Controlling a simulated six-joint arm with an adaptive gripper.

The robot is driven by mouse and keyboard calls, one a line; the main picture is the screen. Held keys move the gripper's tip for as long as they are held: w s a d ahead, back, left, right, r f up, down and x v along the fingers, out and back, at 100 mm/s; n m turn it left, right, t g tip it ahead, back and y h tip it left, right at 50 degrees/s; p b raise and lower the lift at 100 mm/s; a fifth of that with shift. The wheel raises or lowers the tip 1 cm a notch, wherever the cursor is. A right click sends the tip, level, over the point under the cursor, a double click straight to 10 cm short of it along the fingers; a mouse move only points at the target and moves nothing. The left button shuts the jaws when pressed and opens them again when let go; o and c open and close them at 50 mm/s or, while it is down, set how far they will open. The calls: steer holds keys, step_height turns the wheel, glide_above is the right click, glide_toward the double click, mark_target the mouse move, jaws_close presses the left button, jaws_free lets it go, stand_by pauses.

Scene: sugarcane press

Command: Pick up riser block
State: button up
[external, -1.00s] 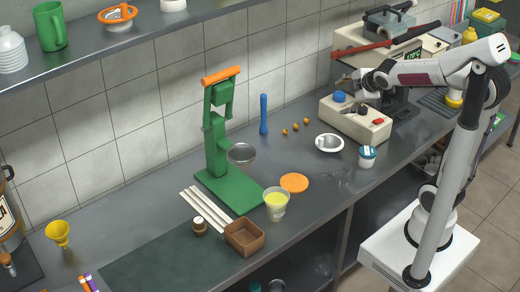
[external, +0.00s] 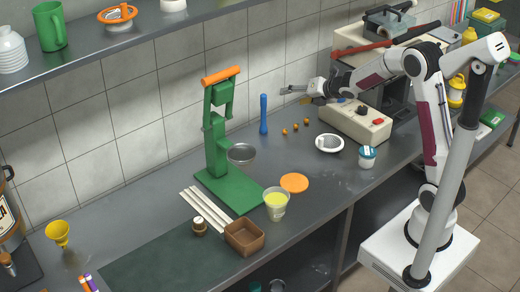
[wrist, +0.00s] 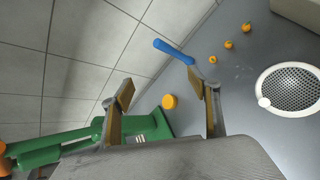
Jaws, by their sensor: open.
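My gripper (external: 294,94) is open and empty, raised above the back of the counter to the right of the green press (external: 216,140). Its two tan-padded fingers also show apart in the wrist view (wrist: 166,105). A small orange round thing (wrist: 169,101) shows between the fingers there, well beyond them. I cannot tell for sure which thing is the riser block. A brown open-topped box (external: 245,240) and a small brown piece with a pale top (external: 199,228) stand at the counter's front, far from my gripper.
A blue rod (external: 263,114) stands near the wall, with small orange balls (external: 295,127) beside it. A strainer (external: 329,143), white-and-blue tub (external: 367,157), cup (external: 276,204) and orange disc (external: 294,183) lie nearer the front. A beige machine (external: 355,122) stands right. The counter's centre has bare patches.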

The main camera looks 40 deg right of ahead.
steer(key=w+a+f+n+y, duration=0.1)
steer(key=a+f+n+y, duration=0.1)
steer(key=f+n, duration=0.3)
steer(key=w+a+f+n+g+y, duration=0.1)
steer(key=a+f+n+y, duration=0.2)
steer(key=f+n, duration=0.3)
steer(key=w+a+f+n+y, duration=0.2)
steer(key=a+f+n, duration=0.3)
steer(key=f, duration=0.3)
steer(key=shift+f+n+g+y, duration=0.3)
steer(key=shift+g+y, duration=0.1)
steer(key=shift+s+a+f+n, duration=0.1)
steer(key=shift+a+f+n, duration=0.1)
steer(key=shift+f+n, duration=0.1)
steer(key=shift+x, duration=1.3)
steer(key=shift+w+d+x, duration=0.1)
steer(key=shift+x, duration=1.2)
steer(key=shift+w+d+x, duration=0.1)
steer(key=shift+x, duration=1.2)
steer(key=c, duration=1.2)
